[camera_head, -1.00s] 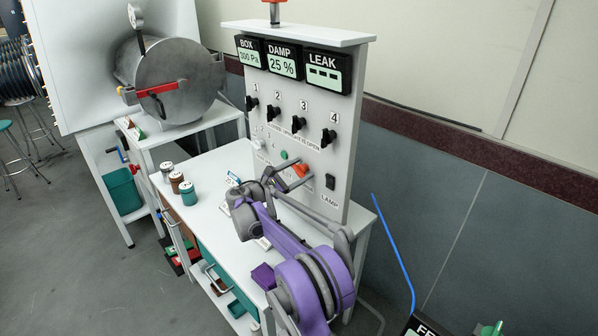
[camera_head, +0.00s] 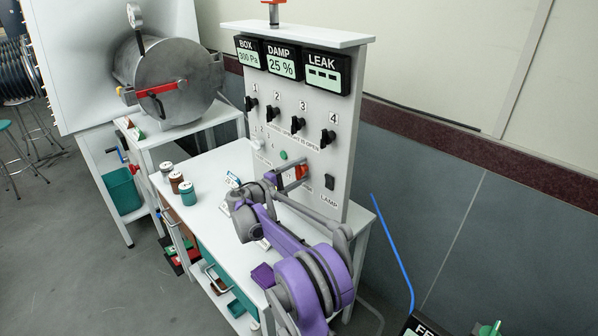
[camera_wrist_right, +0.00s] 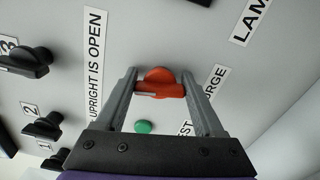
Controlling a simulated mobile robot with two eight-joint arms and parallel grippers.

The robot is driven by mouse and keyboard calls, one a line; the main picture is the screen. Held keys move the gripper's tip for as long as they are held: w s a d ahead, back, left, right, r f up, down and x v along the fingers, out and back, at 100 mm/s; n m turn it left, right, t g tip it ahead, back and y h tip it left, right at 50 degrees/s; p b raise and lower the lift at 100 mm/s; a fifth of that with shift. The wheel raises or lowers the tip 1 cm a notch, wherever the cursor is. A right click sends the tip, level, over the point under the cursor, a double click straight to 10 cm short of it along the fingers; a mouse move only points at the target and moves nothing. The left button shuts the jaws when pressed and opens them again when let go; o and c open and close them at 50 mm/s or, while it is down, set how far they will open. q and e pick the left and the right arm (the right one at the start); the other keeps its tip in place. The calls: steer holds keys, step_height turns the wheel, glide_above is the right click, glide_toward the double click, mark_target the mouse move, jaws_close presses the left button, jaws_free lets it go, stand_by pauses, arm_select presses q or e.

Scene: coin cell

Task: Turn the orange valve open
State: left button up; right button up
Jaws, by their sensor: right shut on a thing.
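The orange valve (camera_head: 301,172) is on the front of the white upright panel, low and to the right, beside a green button (camera_head: 283,155). My right gripper (camera_head: 292,178) reaches up to it from the table side. In the right wrist view the orange valve (camera_wrist_right: 160,80) sits between the two grey fingertips (camera_wrist_right: 160,88), and they are shut on its handle bar. The bar lies across the gap between the fingers in that view. In the head view the handle looks about upright, partly hidden by the fingers. My left gripper is not in view.
Black numbered knobs (camera_head: 290,120) line the panel above the valve. A black lamp switch (camera_head: 330,182) is to its right. Several small jars (camera_head: 187,192) stand at the left of the white table (camera_head: 212,166). A metal chamber (camera_head: 185,75) stands further back left.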

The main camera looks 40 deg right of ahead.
steer(key=shift+m, duration=1.1)
steer(key=shift+f, duration=0.1)
steer(key=o, duration=1.4)
steer(key=shift+a, duration=0.15)
steer(key=a, duration=0.7)
steer(key=s+a+b, duration=0.1)
steer(key=a, duration=0.2)
steer(key=shift+a, duration=0.3)
